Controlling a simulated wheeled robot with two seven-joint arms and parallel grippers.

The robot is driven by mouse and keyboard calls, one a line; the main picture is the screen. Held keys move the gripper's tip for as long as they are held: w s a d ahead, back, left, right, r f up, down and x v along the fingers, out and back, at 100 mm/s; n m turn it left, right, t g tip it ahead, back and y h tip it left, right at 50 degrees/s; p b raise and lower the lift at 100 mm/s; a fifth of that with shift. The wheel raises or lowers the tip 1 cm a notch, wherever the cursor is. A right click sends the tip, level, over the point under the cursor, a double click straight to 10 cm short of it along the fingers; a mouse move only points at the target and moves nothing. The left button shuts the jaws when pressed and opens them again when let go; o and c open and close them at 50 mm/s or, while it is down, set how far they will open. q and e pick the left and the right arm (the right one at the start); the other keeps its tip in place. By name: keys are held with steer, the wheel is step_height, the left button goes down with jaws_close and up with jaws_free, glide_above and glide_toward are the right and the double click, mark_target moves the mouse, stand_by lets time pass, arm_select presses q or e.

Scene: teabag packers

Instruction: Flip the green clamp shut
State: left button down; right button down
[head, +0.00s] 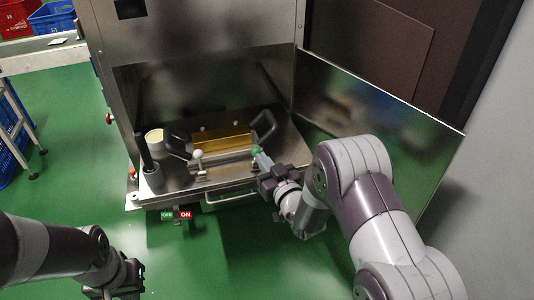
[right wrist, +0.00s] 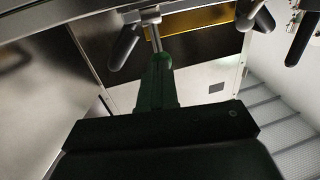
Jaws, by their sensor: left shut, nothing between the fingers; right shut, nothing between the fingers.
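The green clamp (head: 257,151) shows as a small green tip at the right front of the steel work surface, just beyond my right gripper. In the right wrist view a dark green handle (right wrist: 157,78) on a metal rod stands straight ahead of the gripper's dark front. My right gripper (head: 264,166) is shut and empty, close by the clamp; whether they touch I cannot tell. The clamp's base is partly hidden. My left gripper (head: 130,284) is shut and empty, low at the left, away from the machine.
A gold block (head: 222,139) lies between two dark handles on the steel surface. A white-knobbed lever (head: 197,155) stands left of the clamp. A grey post (head: 148,165) and a round cup (head: 155,138) are farther left. A steel panel (head: 365,120) borders the right side.

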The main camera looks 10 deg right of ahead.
steer(key=w+r+g+p, duration=0.1)
steer(key=g+p, duration=0.1)
steer(key=p, duration=0.3)
steer(key=w+r+g+p, duration=0.1)
steer(key=w+g+p, duration=0.1)
steer(key=p, duration=0.3)
steer(key=w+r+m+g+h+p, duration=0.1)
steer(key=g+p, duration=0.2)
steer(key=p, duration=0.3)
steer(key=shift+w+a, duration=0.1)
steer(key=shift+w, duration=0.2)
steer(key=shift+w+f+g+p, duration=0.25)
steer(key=shift+g+p, duration=0.3)
steer(key=shift+g, duration=0.05)
steer(key=shift+w+f+p, duration=0.1)
steer(key=shift+w+p, duration=0.25)
steer(key=shift+p, duration=0.15)
